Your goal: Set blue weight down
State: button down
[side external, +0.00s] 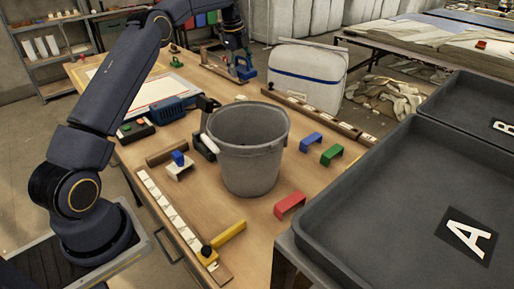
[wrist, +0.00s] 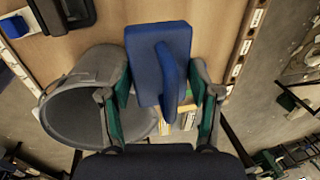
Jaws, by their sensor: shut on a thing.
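The blue weight (wrist: 150,50) is a flat blue block with a raised grip bar, seen large between my fingers in the wrist view. My gripper (wrist: 163,88) has its teal-padded fingers on either side of the weight's grip and is shut on it. In the side external view, my gripper (side external: 238,58) is at the far end of the table with the blue weight (side external: 246,72) at its tip. The weight is small there, and I cannot tell whether its underside touches the tabletop.
A grey bucket (side external: 250,165) stands mid-table; it also shows in the wrist view (wrist: 60,110). Blue (side external: 311,141), green (side external: 331,154) and red (side external: 290,204) brackets lie right of the bucket. Grey tray A (side external: 400,215) is at front right.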

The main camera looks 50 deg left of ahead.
jog(key=s+d+r+m+h, duration=0.1)
jog(key=s+d+m, duration=0.2)
jog(key=d, duration=0.6)
jog(key=s+d+r+m, duration=0.15)
jog(key=d+m, duration=0.25)
jog(key=d, duration=0.5)
jog(key=s+d+m+h, duration=0.1)
jog(key=s+d+m, duration=0.2)
jog(key=d, duration=0.6)
jog(key=s+d+f+m+g, duration=0.2)
jog(key=s+d+m, duration=0.6)
jog(key=s+d, duration=0.65)
jog(key=f, duration=0.9)
jog(key=s+f, duration=0.1)
jog(key=f, duration=0.8)
jog(key=a+f, duration=0.1)
jog(key=f, duration=0.9)
jog(key=shift+s+f, duration=0.1)
jog(key=shift+s, duration=0.2)
jog(key=shift+f, duration=0.1)
jog(key=shift+c, duration=1.2)
grip_release()
